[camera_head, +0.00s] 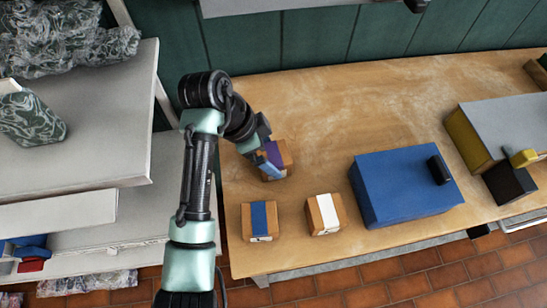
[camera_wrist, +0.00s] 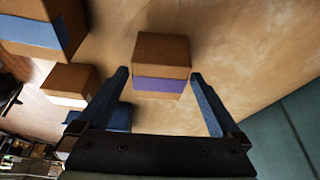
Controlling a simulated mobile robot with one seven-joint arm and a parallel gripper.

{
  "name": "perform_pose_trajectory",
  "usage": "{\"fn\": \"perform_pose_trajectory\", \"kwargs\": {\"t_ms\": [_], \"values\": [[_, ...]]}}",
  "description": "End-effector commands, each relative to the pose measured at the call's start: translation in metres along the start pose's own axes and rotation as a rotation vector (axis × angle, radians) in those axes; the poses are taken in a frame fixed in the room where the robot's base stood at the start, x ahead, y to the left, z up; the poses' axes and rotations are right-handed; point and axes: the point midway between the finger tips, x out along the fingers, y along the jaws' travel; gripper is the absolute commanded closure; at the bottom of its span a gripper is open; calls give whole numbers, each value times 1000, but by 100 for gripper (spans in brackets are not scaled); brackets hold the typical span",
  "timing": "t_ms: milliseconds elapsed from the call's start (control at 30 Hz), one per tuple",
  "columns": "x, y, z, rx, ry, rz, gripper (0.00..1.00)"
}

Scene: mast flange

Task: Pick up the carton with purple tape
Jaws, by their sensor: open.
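The carton with purple tape (camera_head: 280,153) stands on the wooden table in the head view, partly hidden behind my gripper (camera_head: 262,160). In the wrist view this brown carton (camera_wrist: 161,58) shows its purple band across the front face. It lies ahead of and between the two fingers of my gripper (camera_wrist: 161,85), which are spread wide with nothing held. I cannot tell from these views how far the fingertips are from the carton.
A carton with blue tape (camera_head: 259,221) and one with white tape (camera_head: 325,214) stand near the table's front edge. A large blue box (camera_head: 402,186) is to their right. A green wall (camera_head: 300,40) runs behind the table. White shelves (camera_head: 90,130) stand at left.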

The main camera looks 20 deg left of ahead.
Motion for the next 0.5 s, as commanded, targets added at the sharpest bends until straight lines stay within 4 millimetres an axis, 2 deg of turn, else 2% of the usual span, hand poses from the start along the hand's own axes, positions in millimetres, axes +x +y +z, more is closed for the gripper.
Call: {"fn": "perform_pose_trajectory", "kwargs": {"t_ms": [100,200,500], "values": [[20,2,2,-2,-1,4,0],[30,1,2,-1,0,2,0],[35,1,2,0,0,0,0]]}}
